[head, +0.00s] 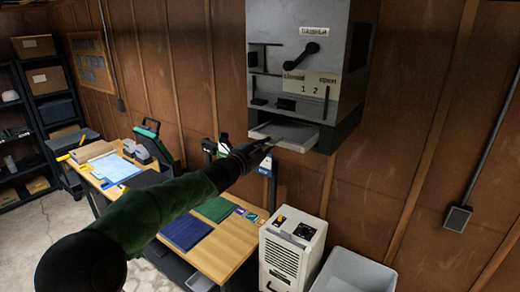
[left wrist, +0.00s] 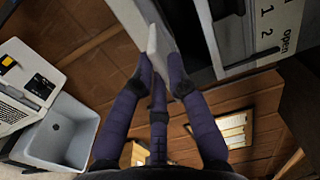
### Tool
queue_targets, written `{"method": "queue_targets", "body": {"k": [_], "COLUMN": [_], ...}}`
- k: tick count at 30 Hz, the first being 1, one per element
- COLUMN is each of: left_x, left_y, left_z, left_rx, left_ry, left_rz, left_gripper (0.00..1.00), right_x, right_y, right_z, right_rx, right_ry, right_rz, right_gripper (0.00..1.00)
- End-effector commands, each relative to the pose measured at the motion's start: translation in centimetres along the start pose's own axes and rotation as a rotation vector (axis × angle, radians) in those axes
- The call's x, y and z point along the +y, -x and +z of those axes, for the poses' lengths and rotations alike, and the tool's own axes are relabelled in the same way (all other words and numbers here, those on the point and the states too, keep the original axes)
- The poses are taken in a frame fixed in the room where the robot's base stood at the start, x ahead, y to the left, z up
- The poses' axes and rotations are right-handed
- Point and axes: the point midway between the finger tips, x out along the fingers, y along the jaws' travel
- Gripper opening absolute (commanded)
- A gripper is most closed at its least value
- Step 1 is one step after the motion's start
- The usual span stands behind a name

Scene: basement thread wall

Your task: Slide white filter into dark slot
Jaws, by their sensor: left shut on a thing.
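The white filter (head: 288,134) is a flat pale panel at the bottom of a grey wall cabinet (head: 298,30). Its near edge sticks out in front, and its far part runs in under the cabinet front. The dark slot (head: 258,116) is mostly hidden; how deep the filter sits in it I cannot tell. My left gripper (head: 266,146) is shut on the filter's near left edge. In the left wrist view, the fingers of my left gripper (left wrist: 160,75) close around the white filter (left wrist: 155,42), beside a dark opening (left wrist: 186,28). My right gripper is not in view.
A white dehumidifier (head: 292,250) and a grey bin (head: 352,273) stand below the cabinet. A wooden workbench (head: 228,245) with folders and tools is at lower left. Dark shelves (head: 30,120) stand far left. The wall right of the cabinet is mostly bare.

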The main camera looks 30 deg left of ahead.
Motion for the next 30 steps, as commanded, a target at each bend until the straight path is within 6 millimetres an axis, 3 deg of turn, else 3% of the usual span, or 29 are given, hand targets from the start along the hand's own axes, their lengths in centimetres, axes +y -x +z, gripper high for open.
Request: {"method": "queue_targets", "body": {"k": [18, 30], "left_x": [-0.1, 0.0], "left_y": [-5.1, -6.2], "left_z": [0.0, 0.0], "left_rx": [0.001, -0.001], "left_ry": [0.0, 0.0], "left_rz": [-0.001, -0.001], "left_gripper": [0.0, 0.0], "right_x": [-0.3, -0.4], "right_y": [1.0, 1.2], "right_z": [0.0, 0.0], "right_rx": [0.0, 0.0], "right_ry": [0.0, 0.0], "right_rz": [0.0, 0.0], "right_gripper": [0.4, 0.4]}}
